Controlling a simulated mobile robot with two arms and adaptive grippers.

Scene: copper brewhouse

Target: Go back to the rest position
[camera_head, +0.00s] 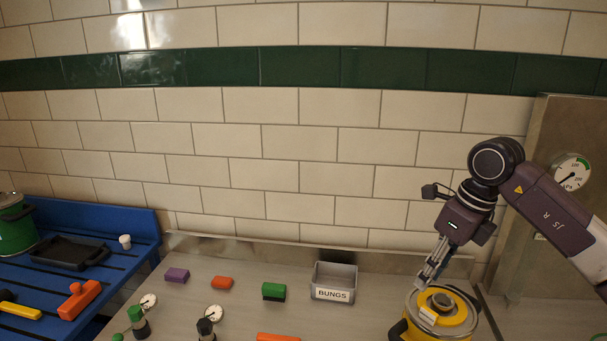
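My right gripper (432,272) hangs from the arm that comes in from the right, with its fingers pointing down beside and above the yellow pot (460,316). I cannot tell whether its fingers touch the pot's silver lid or whether they are parted, as they show small and edge-on. My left gripper and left arm are out of view.
A grey BUNGS bin (333,294) stands on the steel table left of the pot. Green (274,291), orange (222,282) and purple (177,275) blocks lie further left. A blue bench (90,220) holds a black tray (70,253). A gauge panel (572,172) stands behind my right arm.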

